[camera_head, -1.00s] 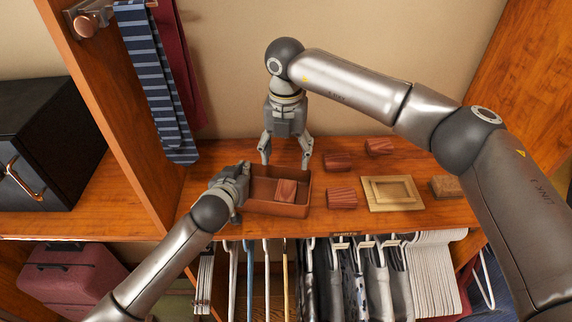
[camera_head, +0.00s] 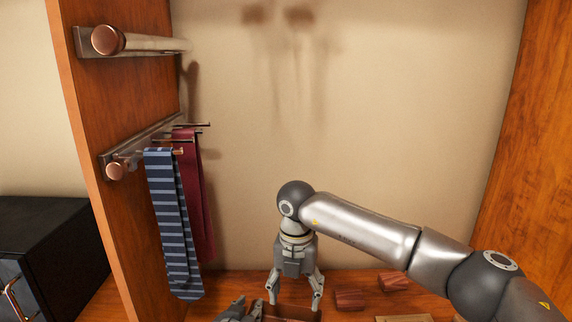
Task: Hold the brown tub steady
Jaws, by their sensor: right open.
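The brown tub (camera_head: 306,314) shows only as its far rim and part of its inside at the bottom edge of the head view; the rest is cut off. My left gripper (camera_head: 240,310) is at the tub's left end, mostly out of frame, and its fingers cannot be made out. My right gripper (camera_head: 294,298) is open and points down above the tub, with nothing between its fingers.
Two reddish-brown blocks (camera_head: 349,299) (camera_head: 392,281) lie on the shelf to the right. A tan board (camera_head: 404,319) shows at the bottom edge. Striped (camera_head: 172,225) and maroon (camera_head: 198,205) ties hang from a rack at left. A black box (camera_head: 50,250) stands beyond the upright panel.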

